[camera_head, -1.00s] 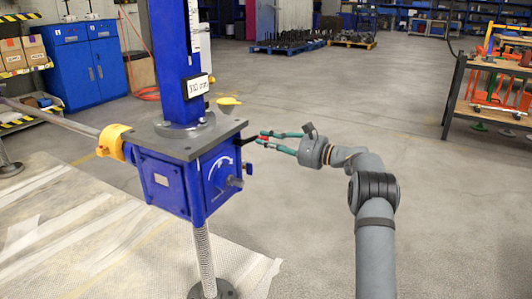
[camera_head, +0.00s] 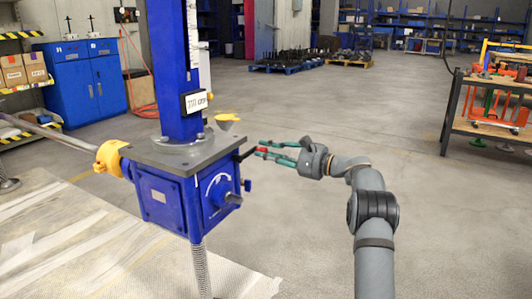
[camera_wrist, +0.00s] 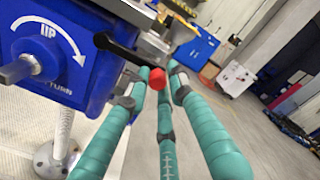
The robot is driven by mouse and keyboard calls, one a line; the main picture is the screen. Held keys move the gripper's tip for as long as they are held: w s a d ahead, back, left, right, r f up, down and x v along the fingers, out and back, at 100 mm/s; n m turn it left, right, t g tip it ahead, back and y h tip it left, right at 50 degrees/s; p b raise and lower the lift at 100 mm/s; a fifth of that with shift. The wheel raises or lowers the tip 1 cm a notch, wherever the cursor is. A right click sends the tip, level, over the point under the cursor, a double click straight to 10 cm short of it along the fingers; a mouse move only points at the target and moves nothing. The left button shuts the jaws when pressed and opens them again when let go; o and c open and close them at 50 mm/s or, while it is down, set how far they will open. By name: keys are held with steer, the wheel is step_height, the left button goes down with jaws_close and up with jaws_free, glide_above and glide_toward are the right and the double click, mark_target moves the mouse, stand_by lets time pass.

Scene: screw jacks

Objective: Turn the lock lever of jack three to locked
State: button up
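The jack (camera_head: 168,198) is a blue housing with a grey top plate and a blue column. Its lock lever is a black arm (camera_head: 245,154) with a red knob (camera_head: 262,150) at its right side, just below the plate edge. In the wrist view the lever (camera_wrist: 122,50) runs from the housing to the red knob (camera_wrist: 157,78). My gripper (camera_head: 264,149) has teal fingers, spread apart on either side of the knob. In the wrist view the gripper (camera_wrist: 158,72) also shows its fingers open around the knob. Contact with the knob cannot be told.
A grey shaft (camera_head: 230,198) sticks out of the front face beside a white curved arrow marked UP. A yellow coupling (camera_head: 108,158) and rod join at the left. A blue cabinet (camera_head: 82,76) stands behind, and a workbench (camera_head: 488,112) at right. The floor between is clear.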

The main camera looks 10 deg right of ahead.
steer(key=o, duration=0.4)
steer(key=shift+d+r, duration=0.15)
steer(key=shift+d, duration=0.1)
steer(key=shift+a, duration=0.15)
steer(key=v, duration=1.2)
steer(key=shift+w, duration=0.1)
steer(key=x, duration=1.2)
steer(key=shift+a, duration=0.15)
